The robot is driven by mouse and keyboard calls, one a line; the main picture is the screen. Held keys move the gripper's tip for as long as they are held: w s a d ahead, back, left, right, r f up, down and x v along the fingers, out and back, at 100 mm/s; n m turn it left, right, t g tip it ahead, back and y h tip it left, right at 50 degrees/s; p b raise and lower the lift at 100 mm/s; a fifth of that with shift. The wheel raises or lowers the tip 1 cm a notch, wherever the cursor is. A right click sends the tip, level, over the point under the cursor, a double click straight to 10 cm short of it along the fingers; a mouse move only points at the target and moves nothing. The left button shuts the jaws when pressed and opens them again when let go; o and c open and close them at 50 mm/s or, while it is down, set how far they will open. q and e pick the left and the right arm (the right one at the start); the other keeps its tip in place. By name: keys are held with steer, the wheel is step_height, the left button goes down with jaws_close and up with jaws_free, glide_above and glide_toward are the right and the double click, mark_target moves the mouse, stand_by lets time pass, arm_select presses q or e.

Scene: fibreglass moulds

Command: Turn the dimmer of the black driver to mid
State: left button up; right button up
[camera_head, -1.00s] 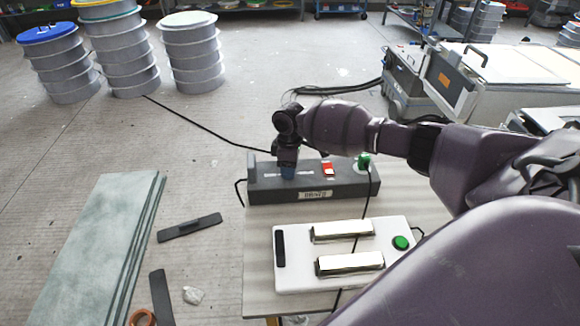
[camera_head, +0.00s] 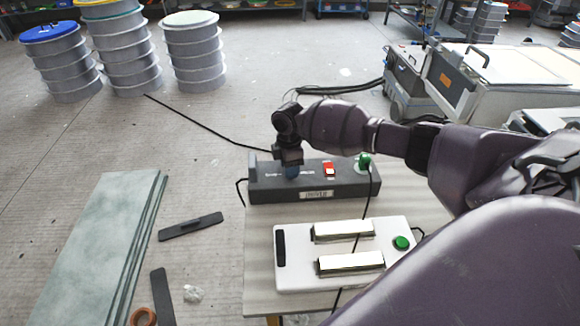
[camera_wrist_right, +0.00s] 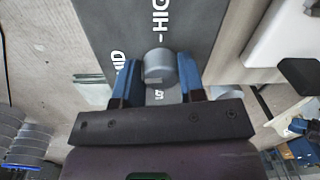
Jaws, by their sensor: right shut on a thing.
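The black driver (camera_head: 345,183) is a long dark box with a "DRIVER" label on its front, lying at the back of the small table. My right gripper (camera_head: 292,171) points down onto its top, left of the middle. In the right wrist view, the blue fingers of my right gripper (camera_wrist_right: 160,85) are shut on the round grey dimmer knob (camera_wrist_right: 159,66). White lettering on the driver top (camera_wrist_right: 133,22) shows beside the knob, including "-HIG" and part of what seems "MID". The knob's pointer direction is not clear. My left gripper is not in view.
A red switch (camera_head: 329,169) and a green part (camera_head: 364,161) sit on the driver, right of the gripper. A white board (camera_head: 300,273) with two metal bars and a green button (camera_head: 402,243) lies in front. Black cables run around the driver.

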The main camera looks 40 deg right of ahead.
steer(key=o, duration=0.9)
steer(key=r, duration=0.3)
steer(key=r+p, duration=0.1)
steer(key=r, duration=0.5)
steer(key=shift+w+d+r+p, duration=0.1)
steer(key=shift+w+r+p, duration=0.2)
steer(key=shift+p, duration=0.05)
steer(key=shift+r, duration=0.6)
